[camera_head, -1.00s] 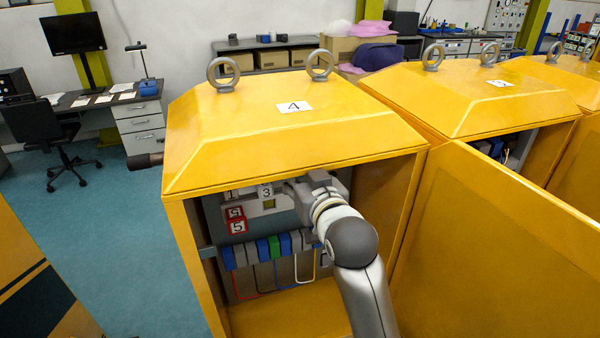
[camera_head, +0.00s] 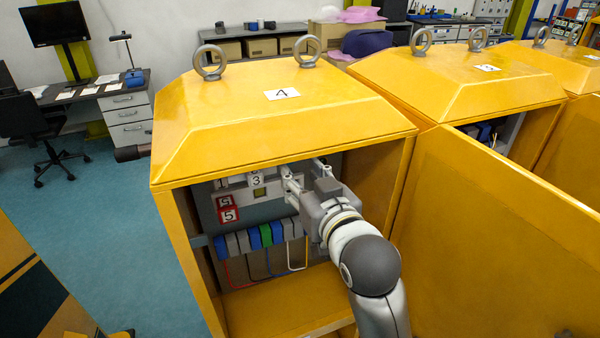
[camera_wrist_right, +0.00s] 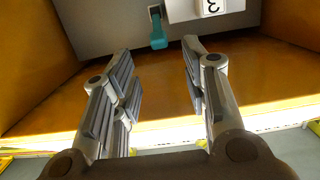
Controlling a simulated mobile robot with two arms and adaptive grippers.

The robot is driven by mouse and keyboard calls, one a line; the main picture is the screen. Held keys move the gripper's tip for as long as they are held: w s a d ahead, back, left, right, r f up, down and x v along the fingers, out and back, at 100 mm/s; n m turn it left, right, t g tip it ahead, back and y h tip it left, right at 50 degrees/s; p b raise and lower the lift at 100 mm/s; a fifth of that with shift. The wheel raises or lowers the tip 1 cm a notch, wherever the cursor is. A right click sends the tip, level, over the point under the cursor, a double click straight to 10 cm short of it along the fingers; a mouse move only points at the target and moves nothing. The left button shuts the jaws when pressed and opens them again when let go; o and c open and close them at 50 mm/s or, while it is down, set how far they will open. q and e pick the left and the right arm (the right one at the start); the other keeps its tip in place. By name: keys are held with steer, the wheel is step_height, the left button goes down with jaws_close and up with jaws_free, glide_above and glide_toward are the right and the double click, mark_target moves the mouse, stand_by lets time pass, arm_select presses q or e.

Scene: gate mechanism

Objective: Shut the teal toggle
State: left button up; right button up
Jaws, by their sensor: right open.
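The teal toggle (camera_wrist_right: 158,36) shows in the right wrist view at the top middle, on a grey panel (camera_wrist_right: 105,22). It hangs from a small dark slot. My right gripper (camera_wrist_right: 160,58) is open, with its two fingers apart below and on either side of the toggle in that view; nothing is between them. In the head view my right gripper (camera_head: 304,173) reaches into the open yellow cabinet (camera_head: 285,122) marked 4, in front of the panel. The toggle cannot be made out there, and my gripper and arm cover part of the panel. My left gripper is not in view.
A white block marked 3 (camera_head: 256,180) and red blocks marked 5 (camera_head: 228,215) are on the panel, left of my gripper. Below is a row of blue, grey and green blocks (camera_head: 254,238) with coloured wires. An open yellow door (camera_head: 490,240) stands on the right.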

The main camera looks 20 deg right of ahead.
stand_by(0.3)
steer(key=w+a+f+n+g+b, duration=0.1)
steer(key=w+f+g+b, duration=0.1)
steer(key=f, duration=1.2)
steer(key=w+a+f+g+b, duration=0.1)
steer(key=w+f+g+b, duration=0.15)
steer(key=f, duration=1.25)
steer(key=s+d+f+n+g+b, duration=0.1)
steer(key=s+f+g+b, duration=0.4)
steer(key=f, duration=1.3)
steer(key=s+f, duration=0.8)
steer(key=f, duration=0.9)
steer(key=s+d+f+g+b, duration=0.1)
steer(key=s+d+f+g, duration=0.1)
steer(key=s+f, duration=0.6)
steer(key=s+d+f+g+b, duration=0.2)
steer(key=s+f, duration=0.6)
steer(key=s, duration=0.7)
steer(key=s+d+f+g+b, duration=0.2)
steer(key=s+f, duration=0.6)
steer(key=s, duration=0.4)
steer(key=shift+s+d+f+h, duration=0.2)
steer(key=shift+s+d+h, duration=0.15)
steer(key=shift+d, duration=0.25)
